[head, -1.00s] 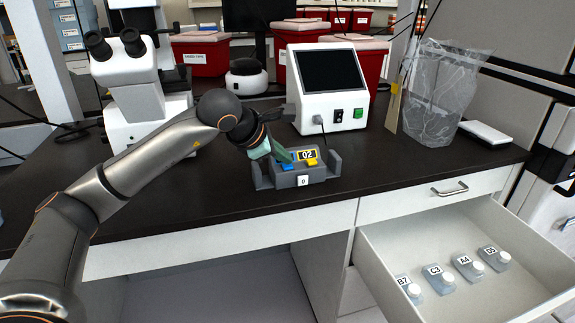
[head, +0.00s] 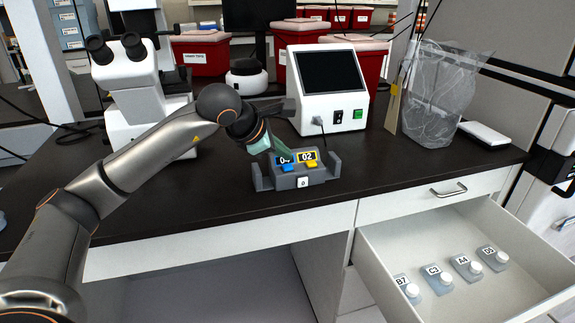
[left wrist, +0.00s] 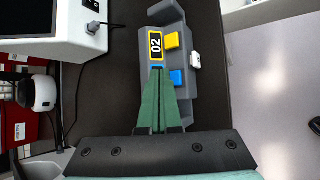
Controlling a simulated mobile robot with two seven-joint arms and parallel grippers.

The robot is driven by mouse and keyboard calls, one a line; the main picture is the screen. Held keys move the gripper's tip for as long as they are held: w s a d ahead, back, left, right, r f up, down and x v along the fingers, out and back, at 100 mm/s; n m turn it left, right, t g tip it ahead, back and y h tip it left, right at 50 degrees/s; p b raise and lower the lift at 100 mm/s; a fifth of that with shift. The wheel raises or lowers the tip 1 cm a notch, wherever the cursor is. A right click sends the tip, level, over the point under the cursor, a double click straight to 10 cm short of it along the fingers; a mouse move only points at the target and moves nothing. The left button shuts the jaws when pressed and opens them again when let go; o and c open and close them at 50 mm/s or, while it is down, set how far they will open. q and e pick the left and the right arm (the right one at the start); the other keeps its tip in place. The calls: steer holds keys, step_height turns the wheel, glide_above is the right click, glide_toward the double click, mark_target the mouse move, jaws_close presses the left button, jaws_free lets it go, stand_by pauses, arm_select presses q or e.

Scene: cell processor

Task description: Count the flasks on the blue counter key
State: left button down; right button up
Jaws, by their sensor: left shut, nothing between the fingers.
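The grey counter (head: 318,174) stands on the dark bench top. Its blue key (head: 287,168) is at the left and its yellow key (head: 312,163) at the right. The display above the yellow key reads 02. The display above the blue key starts with 0; its second digit is hidden by my fingers. My left gripper (head: 287,153) is shut and empty, just above and behind the blue key. In the left wrist view, its green fingertips (left wrist: 157,72) are beside the blue key (left wrist: 177,78), seemingly clear of it. Several flasks (head: 468,267), labelled B7, C3, A4 and D5, lie in the open drawer.
A white device with a dark screen (head: 325,75) stands behind the counter, and a microscope (head: 130,70) at the left. A clear bag (head: 440,90) is at the right. The open drawer (head: 530,238) juts out at the front right. The bench in front of the microscope is mostly clear.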

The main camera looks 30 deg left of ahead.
step_height(320, 180, up, 4)
steer(key=p, duration=0.3)
steer(key=shift+p, duration=0.4)
stand_by(0.3)
